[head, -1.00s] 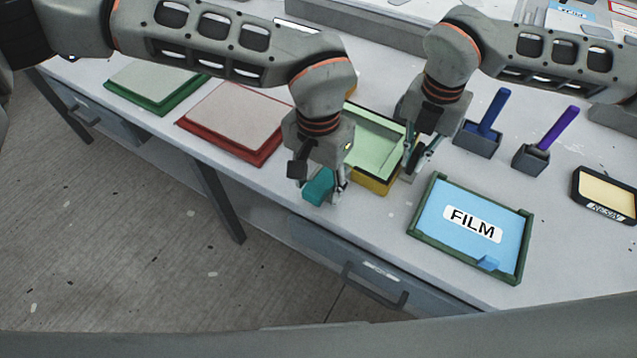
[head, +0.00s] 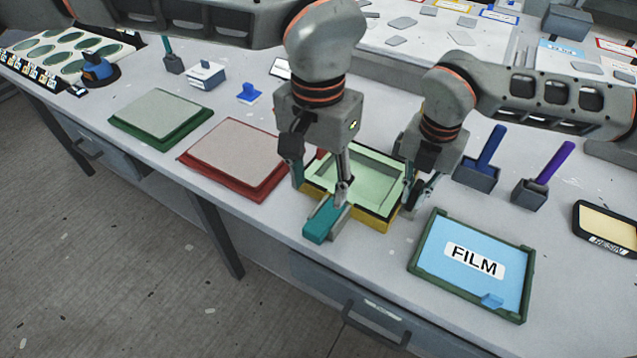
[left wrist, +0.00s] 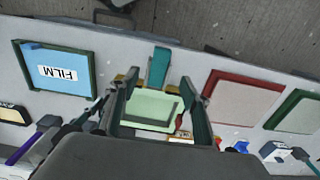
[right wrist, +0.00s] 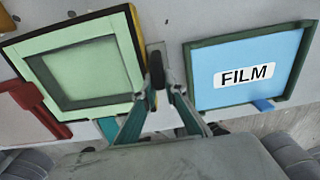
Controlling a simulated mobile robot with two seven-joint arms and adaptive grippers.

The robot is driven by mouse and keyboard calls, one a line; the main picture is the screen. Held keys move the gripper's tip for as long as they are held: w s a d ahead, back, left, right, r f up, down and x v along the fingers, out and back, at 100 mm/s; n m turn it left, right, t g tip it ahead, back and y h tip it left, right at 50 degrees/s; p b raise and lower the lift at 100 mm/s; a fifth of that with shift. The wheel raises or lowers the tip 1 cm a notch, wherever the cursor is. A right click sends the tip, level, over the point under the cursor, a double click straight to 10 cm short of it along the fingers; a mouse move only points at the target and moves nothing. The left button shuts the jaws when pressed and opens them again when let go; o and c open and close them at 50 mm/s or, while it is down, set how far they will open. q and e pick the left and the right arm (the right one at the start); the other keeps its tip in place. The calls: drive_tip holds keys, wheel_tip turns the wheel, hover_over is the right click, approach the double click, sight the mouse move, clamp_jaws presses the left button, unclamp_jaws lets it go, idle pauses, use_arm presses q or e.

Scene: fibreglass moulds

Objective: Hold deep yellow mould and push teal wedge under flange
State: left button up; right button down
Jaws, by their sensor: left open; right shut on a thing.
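The deep yellow mould (head: 370,222) has a pale green recessed top, a dark rim and yellow sides. The teal wedge (head: 321,225) lies at its front left edge, its inner end close against the mould; whether it is under the flange is hidden. The wedge also shows in the left wrist view (left wrist: 159,66). My left gripper (head: 322,197) is open and empty above the wedge and the mould's near left corner, with its fingers apart in the left wrist view (left wrist: 160,84).
A red mould (head: 230,162) stands just left, a green one (head: 158,118) further left. A blue FILM tray (head: 470,265) lies to the right. Holders with blue (head: 490,148) and purple (head: 555,165) handles stand behind it. The table's front edge is close to the wedge.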

use_arm(q)
drive_tip(key=shift+s+f, duration=0.1)
drive_tip(key=shift+f, duration=0.05)
drive_tip(key=c, duration=1)
drive_tip(key=s+f+n, duration=0.1)
drive_tip(key=s+a+f+n, duration=0.1)
drive_tip(key=n, duration=0.1)
drive_tip(key=s+a+f+n, duration=0.1)
drive_tip(key=f, duration=0.1)
drive_tip(key=shift+a+n, duration=0.1)
drive_tip(key=shift+n, duration=0.3)
clamp_jaws()
drive_tip(key=shift+n, duration=0.7)
drive_tip(key=shift+s+a+f, duration=0.1)
drive_tip(key=shift+a+f, duration=0.05)
drive_tip(key=shift+f, duration=1.8)
drive_tip(key=shift+s+a+f, duration=0.1)
drive_tip(key=shift+f, duration=1.85)
